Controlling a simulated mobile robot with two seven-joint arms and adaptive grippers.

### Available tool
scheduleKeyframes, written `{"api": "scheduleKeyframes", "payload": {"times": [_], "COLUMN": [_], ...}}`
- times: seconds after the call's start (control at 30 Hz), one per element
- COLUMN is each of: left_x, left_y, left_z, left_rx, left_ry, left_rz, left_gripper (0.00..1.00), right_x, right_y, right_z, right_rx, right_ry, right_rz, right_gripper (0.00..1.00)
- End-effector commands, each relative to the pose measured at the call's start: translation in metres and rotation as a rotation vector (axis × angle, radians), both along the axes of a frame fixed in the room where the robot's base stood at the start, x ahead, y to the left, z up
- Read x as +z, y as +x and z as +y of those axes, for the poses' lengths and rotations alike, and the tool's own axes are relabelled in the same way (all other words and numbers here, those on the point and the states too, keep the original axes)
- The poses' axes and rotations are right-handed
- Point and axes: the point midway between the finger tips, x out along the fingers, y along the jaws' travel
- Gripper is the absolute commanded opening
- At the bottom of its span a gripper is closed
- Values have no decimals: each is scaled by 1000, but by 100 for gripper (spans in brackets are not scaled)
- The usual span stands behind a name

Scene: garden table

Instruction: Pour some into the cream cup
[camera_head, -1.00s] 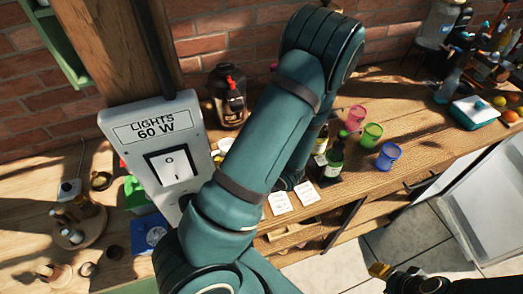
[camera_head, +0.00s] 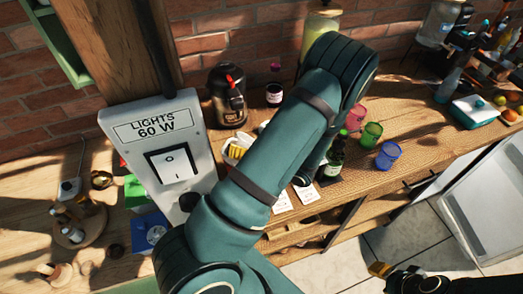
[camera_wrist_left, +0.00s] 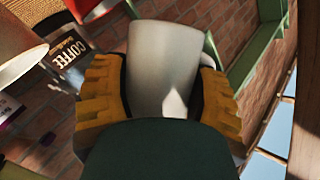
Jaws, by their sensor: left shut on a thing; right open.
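In the left wrist view, the yellow fingers of my left gripper (camera_wrist_left: 160,95) are shut on a smooth off-white vessel (camera_wrist_left: 165,50). I cannot tell whether this is the cream cup; its contents are not visible. In the head view my left arm hides that gripper and the vessel. I make out no other cream cup in the head view. A dark green bottle (camera_head: 332,162) stands beside the arm, near pink (camera_head: 355,117), green (camera_head: 371,135) and blue (camera_head: 388,155) cups. My right gripper (camera_head: 380,270) is open, low at the right, off the table.
A large light switch box (camera_head: 165,155) stands at the left. Bare wood (camera_head: 430,140) shows right of the cups.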

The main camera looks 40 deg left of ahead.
Motion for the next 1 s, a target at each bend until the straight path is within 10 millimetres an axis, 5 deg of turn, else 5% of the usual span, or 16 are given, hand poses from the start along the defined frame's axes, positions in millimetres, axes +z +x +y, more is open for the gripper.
{"api": "scheduleKeyframes", "payload": {"times": [1.0], "left_x": [-3], "left_y": [3], "left_z": [0], "left_rx": [-1], "left_ry": [42], "left_rz": [191], "left_gripper": [19], "right_x": [-6], "right_y": [0], "right_z": [0], "right_rx": [-1], "right_ry": [0], "right_rz": [-1], "right_gripper": [47]}}
